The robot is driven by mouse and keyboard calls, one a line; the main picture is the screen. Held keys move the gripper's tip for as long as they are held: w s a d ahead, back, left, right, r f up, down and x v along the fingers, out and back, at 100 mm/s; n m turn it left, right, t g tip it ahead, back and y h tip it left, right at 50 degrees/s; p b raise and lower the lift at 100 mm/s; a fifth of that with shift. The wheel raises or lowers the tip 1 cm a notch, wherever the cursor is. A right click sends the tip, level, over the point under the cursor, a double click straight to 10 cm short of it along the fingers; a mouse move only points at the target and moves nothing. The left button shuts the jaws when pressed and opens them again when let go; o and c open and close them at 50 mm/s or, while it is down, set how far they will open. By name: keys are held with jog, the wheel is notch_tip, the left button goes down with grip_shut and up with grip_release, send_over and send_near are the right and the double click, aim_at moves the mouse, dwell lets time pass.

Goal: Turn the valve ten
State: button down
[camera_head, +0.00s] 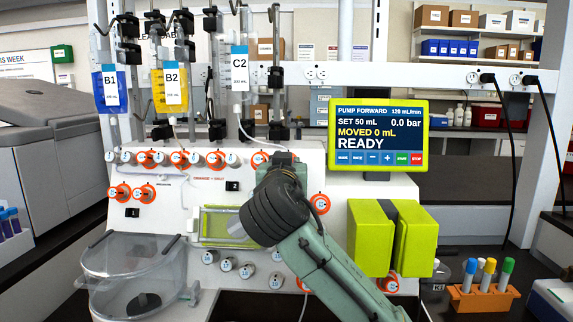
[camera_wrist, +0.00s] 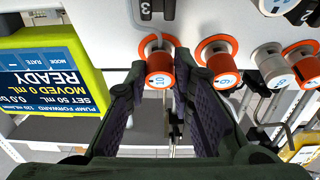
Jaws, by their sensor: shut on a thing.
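Valve ten (camera_wrist: 159,72) is an orange knob with a white face marked 10, seen upside down in the wrist view. It sits between the two dark fingertips of my gripper (camera_wrist: 163,84), which is shut on it. In the head view an orange-ringed valve (camera_head: 259,159) shows at the right end of the upper row, just left of my gripper (camera_head: 281,158). My wrist hides most of the fingers there.
Orange valve nine (camera_wrist: 224,72) is close beside one finger in the wrist view. The pump screen (camera_head: 378,136) reads READY, MOVED 0 mL. A green pump block (camera_head: 371,238), a clear bowl (camera_head: 130,262) and a tube rack (camera_head: 484,298) stand around my arm.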

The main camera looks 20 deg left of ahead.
jog(key=shift+n, duration=0.3)
jog(key=shift+w+d+r+n+g+y+p, duration=0.15)
jog(key=shift+n+g+y+p, duration=0.75)
jog(key=shift+n, duration=2.5)
jog(key=shift+w+d+r+n+g+y+p, duration=0.15)
jog(key=shift+n+g+y+p, duration=0.3)
jog(key=shift+n+g+p, duration=1.9)
jog(key=shift+w+d+r+n+g+y+b, duration=0.2)
jog(key=shift+n+y, duration=0.45)
jog(key=shift+n, duration=3.8)
jog(key=shift+s+a, duration=0.1)
jog(key=shift+s, duration=0.05)
jog(key=c, duration=1.4)
grip_release()
